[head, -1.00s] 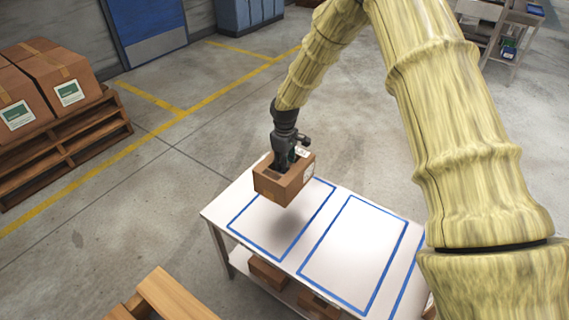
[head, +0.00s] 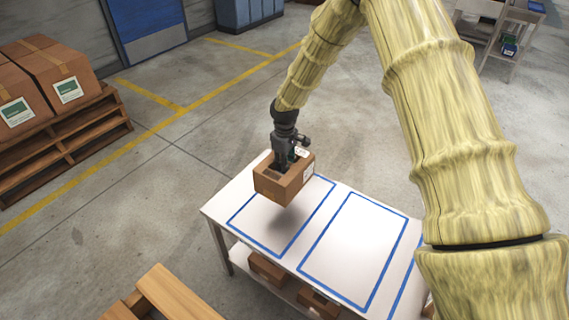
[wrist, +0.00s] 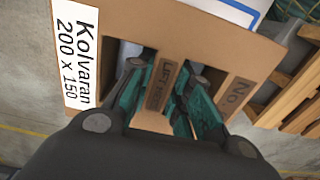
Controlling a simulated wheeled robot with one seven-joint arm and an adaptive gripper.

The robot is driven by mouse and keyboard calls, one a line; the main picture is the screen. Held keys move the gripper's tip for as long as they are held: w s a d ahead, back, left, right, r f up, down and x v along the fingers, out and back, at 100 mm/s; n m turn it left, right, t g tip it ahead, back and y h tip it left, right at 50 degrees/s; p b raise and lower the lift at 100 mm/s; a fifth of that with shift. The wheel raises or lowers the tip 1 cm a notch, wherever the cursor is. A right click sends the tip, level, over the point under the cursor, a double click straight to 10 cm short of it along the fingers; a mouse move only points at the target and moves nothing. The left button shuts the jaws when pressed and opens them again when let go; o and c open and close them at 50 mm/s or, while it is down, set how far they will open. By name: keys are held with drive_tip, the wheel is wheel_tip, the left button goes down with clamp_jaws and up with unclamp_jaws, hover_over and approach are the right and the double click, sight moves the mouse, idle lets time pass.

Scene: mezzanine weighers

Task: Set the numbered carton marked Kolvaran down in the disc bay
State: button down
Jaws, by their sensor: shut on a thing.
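The brown carton (head: 279,184) hangs level above the white table (head: 222,209), over the left blue-outlined bay (head: 262,228), with its shadow on the bay below. In the wrist view the carton (wrist: 205,38) has a white label reading "Kolvaran 200 x 150", and a "LIFT HERE" strip between two openings in its top. My gripper (head: 287,163) is shut on the carton by this strip; in the wrist view its fingers (wrist: 160,95) reach into the openings. A second blue-outlined bay (head: 352,250) lies empty to the right, and a third is partly hidden by my arm. No disc mark is visible.
More cartons (head: 267,270) sit on the shelf under the table. A wooden pallet (head: 172,292) stands at the front left. Another pallet (head: 75,141) at the left bears large labelled boxes (head: 60,78). Open floor lies behind the table.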

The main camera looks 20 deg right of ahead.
drive_tip(key=shift+f+b, duration=2.4)
drive_tip(key=shift+f, duration=3.25)
drive_tip(key=shift+f, duration=0.3)
drive_tip(key=c, duration=1.2)
unclamp_jaws()
drive_tip(key=shift+c, duration=0.2)
drive_tip(key=shift+r, duration=0.1)
wheel_tip(320, 180, up, 12)
drive_tip(key=shift+f, duration=0.1)
